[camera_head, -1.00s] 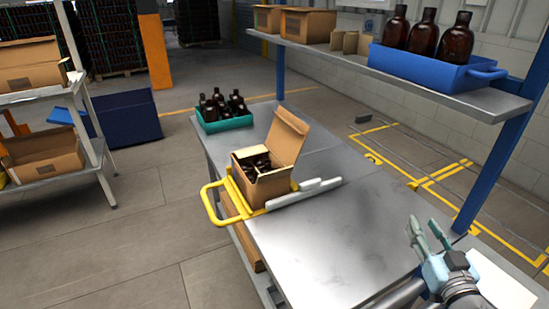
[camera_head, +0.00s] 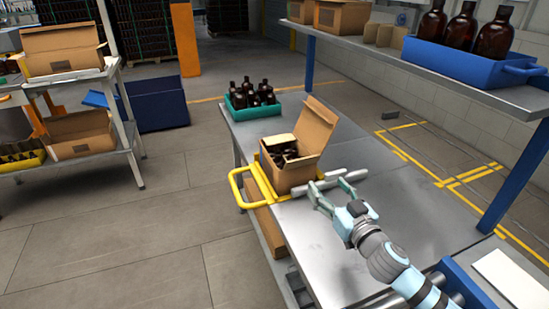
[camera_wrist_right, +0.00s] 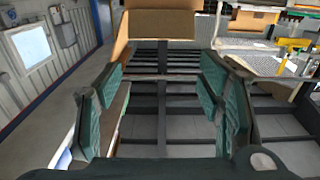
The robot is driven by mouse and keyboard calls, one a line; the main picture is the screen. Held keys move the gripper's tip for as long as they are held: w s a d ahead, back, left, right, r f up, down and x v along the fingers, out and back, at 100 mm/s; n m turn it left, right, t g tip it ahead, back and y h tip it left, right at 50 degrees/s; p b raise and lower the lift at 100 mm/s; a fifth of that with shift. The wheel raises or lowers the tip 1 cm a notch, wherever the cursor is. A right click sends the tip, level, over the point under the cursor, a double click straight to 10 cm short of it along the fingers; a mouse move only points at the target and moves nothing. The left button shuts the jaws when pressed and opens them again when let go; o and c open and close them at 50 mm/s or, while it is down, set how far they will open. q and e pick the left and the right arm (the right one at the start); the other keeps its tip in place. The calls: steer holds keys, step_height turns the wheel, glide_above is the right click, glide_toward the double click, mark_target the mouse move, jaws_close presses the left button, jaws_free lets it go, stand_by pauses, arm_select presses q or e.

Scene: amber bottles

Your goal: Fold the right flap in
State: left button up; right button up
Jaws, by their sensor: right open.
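An open cardboard box (camera_head: 294,178) with dark bottles inside stands on the metal table (camera_head: 372,238). Its large flap (camera_head: 317,126) stands up at the right and back of the opening. My right gripper (camera_head: 332,192) is open and empty, low over the table to the right of the box and apart from the flap. In the right wrist view, the open fingers (camera_wrist_right: 168,100) show on both sides, with cardboard (camera_wrist_right: 160,24) ahead of them at the top; which part of the box it is, I cannot tell. My left gripper is out of view.
A yellow handled frame (camera_head: 240,190) and pale bars (camera_head: 340,180) lie around the box's base. A teal crate (camera_head: 248,112) of bottles stands behind it. A shelf (camera_head: 500,98) with a blue bin (camera_head: 455,62) overhangs the right side.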

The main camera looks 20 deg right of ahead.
mark_target(304, 159)
steer(key=o, duration=0.7)
steer(key=w, duration=0.5)
steer(key=shift+d+r+p, duration=0.1)
steer(key=shift+d+p, duration=0.15)
steer(key=shift+p, duration=0.05)
steer(key=w, duration=0.2)
steer(key=w+b, duration=0.1)
steer(key=w, duration=0.2)
steer(key=w+b, duration=0.1)
steer(key=w, duration=0.2)
steer(key=shift+w+d+f, duration=0.1)
steer(key=shift+w+f, duration=0.15)
steer(key=shift+f, duration=0.05)
steer(key=shift+w+r+b, duration=0.15)
steer(key=shift+w+b, duration=0.15)
steer(key=shift+w, duration=0.25)
steer(key=shift+c, duration=0.3)
